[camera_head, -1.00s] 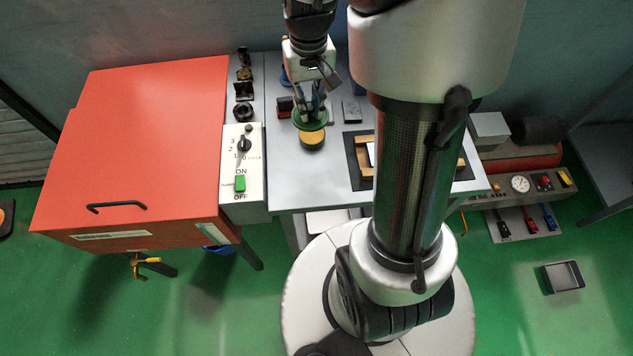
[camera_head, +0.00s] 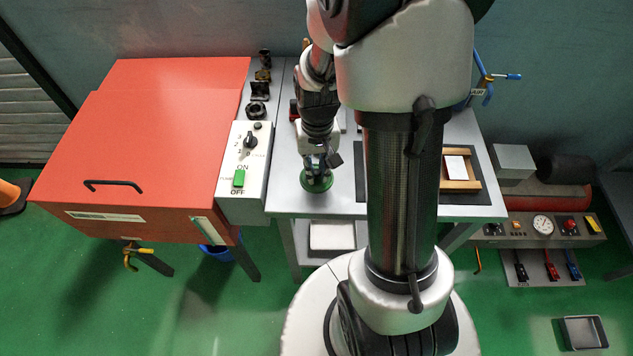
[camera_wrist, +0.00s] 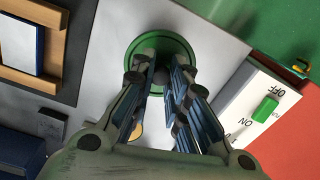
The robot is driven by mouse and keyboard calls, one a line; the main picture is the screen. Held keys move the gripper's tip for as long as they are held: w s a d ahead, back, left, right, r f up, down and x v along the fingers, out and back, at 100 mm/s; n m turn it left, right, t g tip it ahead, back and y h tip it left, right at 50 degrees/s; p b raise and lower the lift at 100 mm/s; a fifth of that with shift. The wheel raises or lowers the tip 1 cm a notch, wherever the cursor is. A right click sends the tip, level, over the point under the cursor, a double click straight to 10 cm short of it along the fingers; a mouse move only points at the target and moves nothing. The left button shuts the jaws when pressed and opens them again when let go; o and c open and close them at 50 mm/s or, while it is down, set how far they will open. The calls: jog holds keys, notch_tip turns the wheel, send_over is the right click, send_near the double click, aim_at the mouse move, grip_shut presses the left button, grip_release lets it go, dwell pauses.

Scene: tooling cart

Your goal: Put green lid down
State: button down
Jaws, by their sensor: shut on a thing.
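The green lid (camera_head: 318,184) is a round disc near the front left edge of the grey table. In the wrist view the lid (camera_wrist: 181,47) shows beyond my fingertips, with a dark knob between them. My gripper (camera_head: 317,163) is shut on the lid's knob and points down. In the wrist view my gripper (camera_wrist: 160,80) covers part of the lid. I cannot tell whether the lid touches the table. A yellowish round thing (camera_wrist: 137,131) shows partly behind my fingers in the wrist view; in the head view it is hidden.
A control box (camera_head: 245,170) with a green button and dial stands left of the lid, beside a large red cabinet (camera_head: 160,130). A wooden frame (camera_head: 460,184) lies on a dark mat to the right. Bare grey table (camera_head: 339,200) lies between. My arm hides part of it.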

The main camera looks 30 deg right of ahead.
aim_at(317, 180)
jog(key=shift+f+b, duration=0.8)
jog(key=shift+f, duration=1.5)
jog(key=shift+f, duration=0.15)
jog(key=c, duration=1.6)
grip_release()
jog(key=shift+o, duration=0.2)
